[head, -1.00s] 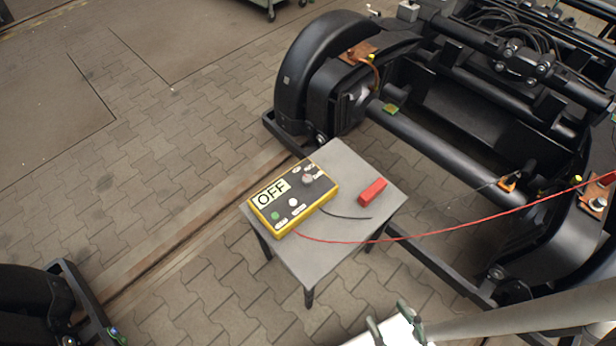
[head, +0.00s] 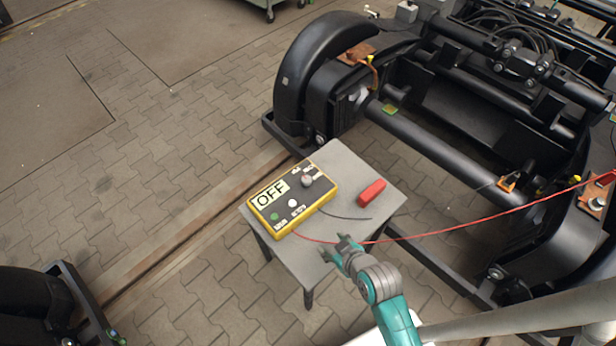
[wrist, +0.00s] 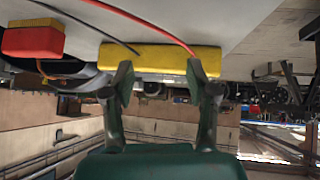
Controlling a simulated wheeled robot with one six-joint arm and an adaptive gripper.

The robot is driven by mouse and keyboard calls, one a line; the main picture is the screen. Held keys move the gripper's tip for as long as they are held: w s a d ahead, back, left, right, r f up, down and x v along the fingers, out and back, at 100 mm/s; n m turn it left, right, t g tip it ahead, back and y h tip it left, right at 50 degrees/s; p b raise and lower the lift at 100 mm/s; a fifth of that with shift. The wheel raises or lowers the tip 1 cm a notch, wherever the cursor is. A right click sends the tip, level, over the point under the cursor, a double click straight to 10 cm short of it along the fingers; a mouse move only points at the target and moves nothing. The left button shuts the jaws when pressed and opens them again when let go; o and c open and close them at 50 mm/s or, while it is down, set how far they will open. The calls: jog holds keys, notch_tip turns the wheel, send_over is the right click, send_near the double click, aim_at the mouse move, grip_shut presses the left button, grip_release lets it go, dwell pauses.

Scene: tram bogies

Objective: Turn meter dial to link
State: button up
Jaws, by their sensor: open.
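The yellow meter (head: 290,199) lies on a small grey table (head: 312,262). Its black face has a display reading OFF, a grey dial knob (head: 307,181) at the upper right, and green and white buttons along the lower edge. My gripper (head: 337,246) is open and empty over the table's front right part, to the lower right of the meter and apart from it. In the wrist view the two open fingers (wrist: 162,85) show in front of the meter's yellow side (wrist: 150,58); its face and the dial are hidden there.
A red lead (head: 440,232) runs from the meter to the black bogie (head: 430,140). A short black lead (head: 345,216) lies on the table.

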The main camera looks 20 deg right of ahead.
jog(key=w+d+r+n+g+y, duration=0.1)
jog(key=w+d+r+n+g, duration=0.1)
jog(key=w, duration=0.9)
jog(key=n+g+y, duration=0.1)
jog(key=n+g, duration=0.2)
send_near(307, 179)
jog(key=x, duration=0.9)
grip_shut()
